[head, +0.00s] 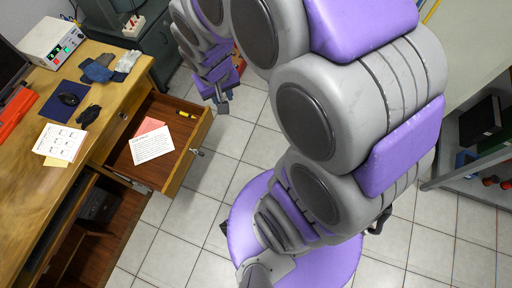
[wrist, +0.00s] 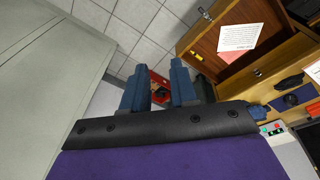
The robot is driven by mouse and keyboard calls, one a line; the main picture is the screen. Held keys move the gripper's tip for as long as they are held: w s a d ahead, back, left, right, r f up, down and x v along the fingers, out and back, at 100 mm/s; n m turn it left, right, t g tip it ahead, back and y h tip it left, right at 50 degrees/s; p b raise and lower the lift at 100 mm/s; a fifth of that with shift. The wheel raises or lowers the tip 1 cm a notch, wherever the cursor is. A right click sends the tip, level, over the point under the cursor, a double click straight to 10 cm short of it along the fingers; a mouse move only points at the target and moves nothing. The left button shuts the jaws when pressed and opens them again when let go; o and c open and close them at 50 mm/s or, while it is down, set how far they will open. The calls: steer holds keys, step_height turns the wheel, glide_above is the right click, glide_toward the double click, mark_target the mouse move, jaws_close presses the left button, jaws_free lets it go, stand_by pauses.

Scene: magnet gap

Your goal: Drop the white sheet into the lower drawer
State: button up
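A white sheet (head: 153,145) with printed text lies inside an open wooden drawer (head: 186,160), partly over a pink sheet (head: 150,125). The drawer and the white sheet (wrist: 238,37) also show at the upper right of the wrist view. Another white sheet (head: 58,142) lies on the desk over a yellow paper. I cannot tell whether the open drawer is the lower one. My gripper (head: 222,105) is beyond the drawer's far right corner, apart from it. In the wrist view my gripper (wrist: 159,88) has its two blue fingers apart, with nothing between them.
A yellow-black tool (head: 187,115) lies in the drawer. The wooden desk (head: 30,190) holds a mouse on a dark pad (head: 66,100), gloves (head: 100,70) and a white device (head: 52,42). A shelf (head: 480,165) stands at right. The tiled floor (head: 215,165) right of the drawer is clear.

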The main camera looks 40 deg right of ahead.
steer(key=s+a+r+n+g, duration=0.1)
steer(key=s+r, duration=0.2)
steer(key=s, duration=0.7)
steer(key=s+a+r+g+y, duration=0.1)
steer(key=s+a+r+g, duration=0.1)
steer(key=s, duration=0.8)
steer(key=shift+s+a+r+n, duration=0.2)
steer(key=shift+s+r+n, duration=0.15)
steer(key=shift+r, duration=0.4)
steer(key=shift+w, duration=0.1)
